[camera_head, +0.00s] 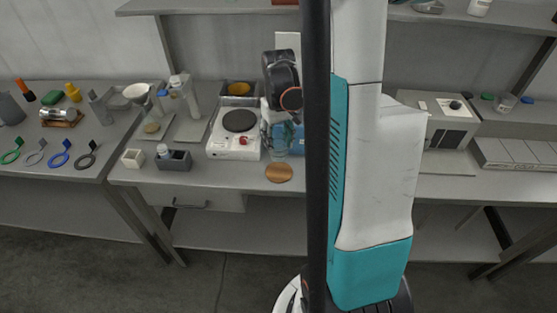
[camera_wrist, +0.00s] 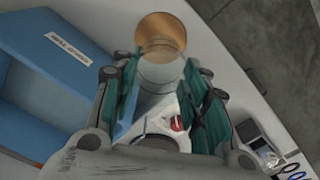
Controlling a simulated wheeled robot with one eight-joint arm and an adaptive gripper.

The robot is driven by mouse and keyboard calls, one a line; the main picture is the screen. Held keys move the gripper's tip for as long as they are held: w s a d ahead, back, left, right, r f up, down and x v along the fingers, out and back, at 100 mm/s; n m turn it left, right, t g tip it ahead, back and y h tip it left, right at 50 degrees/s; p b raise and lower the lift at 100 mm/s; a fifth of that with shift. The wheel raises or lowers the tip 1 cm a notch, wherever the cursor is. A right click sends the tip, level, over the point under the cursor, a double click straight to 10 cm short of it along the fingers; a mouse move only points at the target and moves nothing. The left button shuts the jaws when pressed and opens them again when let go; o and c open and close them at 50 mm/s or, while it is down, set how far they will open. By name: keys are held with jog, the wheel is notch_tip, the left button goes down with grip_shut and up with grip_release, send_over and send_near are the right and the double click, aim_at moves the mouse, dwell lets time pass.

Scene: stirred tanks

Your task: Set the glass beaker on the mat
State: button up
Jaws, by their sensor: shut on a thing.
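The clear glass beaker (camera_wrist: 162,72) is held between the green-padded fingers of my gripper (camera_wrist: 165,95) in the wrist view. In the head view the beaker (camera_head: 279,147) shows faintly below my gripper (camera_head: 281,130), behind and above the mat. The round copper-brown mat (camera_head: 279,173) lies near the front edge of the bench. In the wrist view the mat (camera_wrist: 160,30) is bare and sits just beyond the beaker, partly seen past its rim. I cannot tell the beaker's exact height above the bench.
A white hot plate (camera_head: 235,135) with a dark round top stands left of my gripper. A blue box (camera_wrist: 50,65) stands close beside the gripper. A grey holder (camera_head: 174,160) and a small white cube (camera_head: 132,158) are further left. Bench around the mat is clear.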

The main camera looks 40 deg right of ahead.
aim_at(279, 156)
jog(key=shift+f+b, duration=0.85)
jog(key=shift+f, duration=2.65)
jog(key=shift+f, duration=0.25)
jog(key=o, duration=1.2)
jog(key=shift+r, duration=0.1)
jog(key=shift+r, duration=0.1)
notch_tip(279, 156, up, 12)
jog(key=p, duration=0.3)
